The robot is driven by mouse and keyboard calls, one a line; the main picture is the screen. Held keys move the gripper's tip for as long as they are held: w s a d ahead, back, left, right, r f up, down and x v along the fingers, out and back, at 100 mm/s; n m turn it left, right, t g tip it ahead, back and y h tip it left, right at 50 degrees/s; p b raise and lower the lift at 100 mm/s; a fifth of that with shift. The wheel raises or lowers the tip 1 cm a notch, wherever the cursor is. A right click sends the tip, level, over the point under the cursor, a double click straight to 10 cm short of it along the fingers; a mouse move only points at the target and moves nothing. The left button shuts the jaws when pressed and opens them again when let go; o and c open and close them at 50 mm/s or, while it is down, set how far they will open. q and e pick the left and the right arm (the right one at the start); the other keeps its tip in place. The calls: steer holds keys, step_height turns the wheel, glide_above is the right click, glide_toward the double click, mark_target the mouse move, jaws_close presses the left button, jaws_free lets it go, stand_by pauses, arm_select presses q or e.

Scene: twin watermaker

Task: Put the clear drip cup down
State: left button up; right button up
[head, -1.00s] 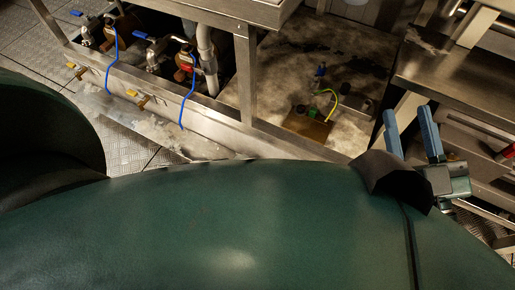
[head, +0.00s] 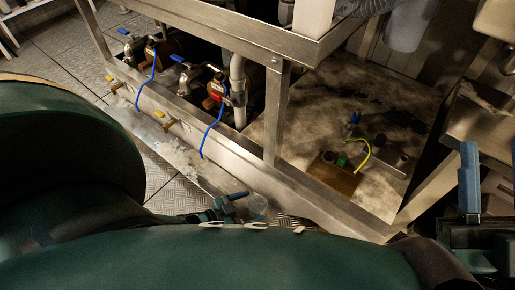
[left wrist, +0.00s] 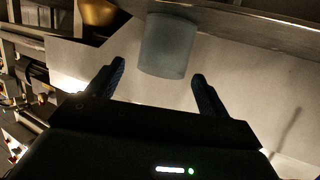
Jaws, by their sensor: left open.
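The clear drip cup (head: 258,207) shows as a pale, see-through shape low in the middle of the head view, by the steel frame's lower rail. In the left wrist view the cup (left wrist: 167,46) is a cloudy grey cylinder just beyond my left gripper (left wrist: 158,72). Its fingers are spread, with a gap beside the left finger; I cannot tell whether the right finger touches the cup. In the head view my left gripper (head: 239,205) is at the cup's left, partly hidden by my green body. My right gripper (head: 489,175) is at the right edge, fingers up and apart, with nothing seen between them.
A wet floor panel with a yellow-green wire (head: 363,157) lies to the right. A steel bench (head: 475,120) is at the far right. Chequered floor plates lie at left.

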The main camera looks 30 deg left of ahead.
arm_select(q)
steer(key=b+x, duration=0.1)
steer(key=x, duration=0.2)
steer(key=shift+a, duration=0.15)
steer(key=shift+w+d, duration=0.2)
steer(key=shift+w, duration=0.1)
arm_select(e)
steer(key=r+n+y, duration=0.1)
steer(key=n+y, duration=0.1)
steer(key=y, duration=0.1)
steer(key=shift+s+r+n+g, duration=0.3)
steer(key=shift+r, duration=0.1)
arm_select(q)
steer(key=c, duration=1.1)
arm_select(e)
steer(key=shift+d, duration=0.1)
